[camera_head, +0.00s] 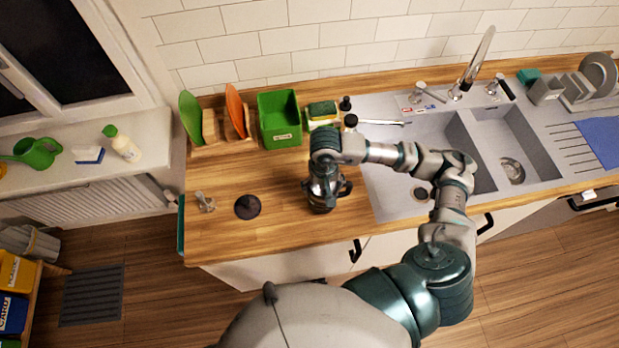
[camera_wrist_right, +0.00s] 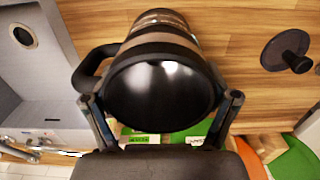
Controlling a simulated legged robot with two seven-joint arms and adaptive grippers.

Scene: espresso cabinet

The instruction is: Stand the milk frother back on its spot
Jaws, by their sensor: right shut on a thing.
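The milk frother (camera_head: 321,200) is a dark, shiny jug with a black handle, over the wooden counter left of the sink. In the right wrist view its wide black top (camera_wrist_right: 160,92) fills the middle, with the handle at the left. My right gripper (camera_head: 324,178) is shut on it from above, one finger on each side. I cannot tell whether its bottom touches the counter. A dark round disc with a small knob (camera_head: 247,206) lies on the counter to the left; it also shows at the upper right of the right wrist view (camera_wrist_right: 288,48). My left gripper is not in view.
A green box (camera_head: 280,118) and a rack with green and orange boards (camera_head: 237,110) stand at the back. A small metal piece (camera_head: 204,201) stands near the left counter edge. The sink (camera_head: 425,140) is to the right. Bare counter lies between disc and frother.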

